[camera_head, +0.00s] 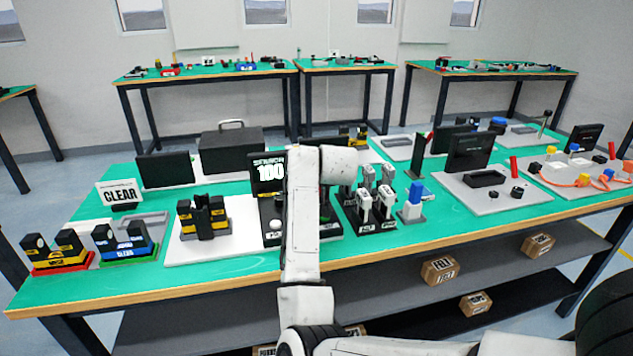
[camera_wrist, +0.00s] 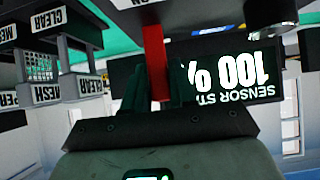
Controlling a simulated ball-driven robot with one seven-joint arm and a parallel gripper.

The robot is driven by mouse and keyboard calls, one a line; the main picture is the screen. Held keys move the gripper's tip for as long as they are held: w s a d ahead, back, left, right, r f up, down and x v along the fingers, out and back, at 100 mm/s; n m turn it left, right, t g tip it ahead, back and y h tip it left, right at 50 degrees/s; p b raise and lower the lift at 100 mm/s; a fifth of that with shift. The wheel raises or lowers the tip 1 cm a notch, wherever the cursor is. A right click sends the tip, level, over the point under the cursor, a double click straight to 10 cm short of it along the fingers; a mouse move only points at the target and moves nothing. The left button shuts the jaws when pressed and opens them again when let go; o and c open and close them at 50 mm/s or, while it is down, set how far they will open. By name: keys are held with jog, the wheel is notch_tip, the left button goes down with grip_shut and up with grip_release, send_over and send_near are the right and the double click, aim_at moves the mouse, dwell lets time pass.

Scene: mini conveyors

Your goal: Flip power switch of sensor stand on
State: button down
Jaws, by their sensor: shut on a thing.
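The sensor stand is a black unit whose screen (camera_head: 268,172) reads 100 in the head view, with part of it behind my arm. In the wrist view the screen (camera_wrist: 228,75) appears upside down and reads "SENSOR ST" and "100 %". My gripper (camera_wrist: 155,85) has its two dark fingers on either side of a red bar (camera_wrist: 154,45), shut on it. A small label (camera_wrist: 138,3) reading "ON" is by the bar's upper end. I cannot tell whether the bar is the power switch. In the head view my arm hides the gripper.
A black holder with grey handheld devices (camera_head: 383,197) stands just right of my arm. A yellow-black device (camera_head: 203,215) on a white plate stands left. A "CLEAR" sign (camera_head: 119,194) is further left. The green table's (camera_head: 215,270) front strip is mostly free.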

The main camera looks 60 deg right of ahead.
jog(key=shift+s+a+t+h+b, duration=0.25)
jog(key=shift+t+h+b, duration=0.15)
jog(key=shift+h, duration=0.1)
jog(key=c, duration=1)
grip_release()
jog(key=p+v, duration=0.1)
jog(key=v, duration=0.8)
jog(key=shift+s+a, duration=0.1)
jog(key=shift+a, duration=0.15)
jog(key=shift+s+a+r, duration=0.35)
jog(key=shift+a, duration=0.05)
jog(key=shift+c, duration=0.5)
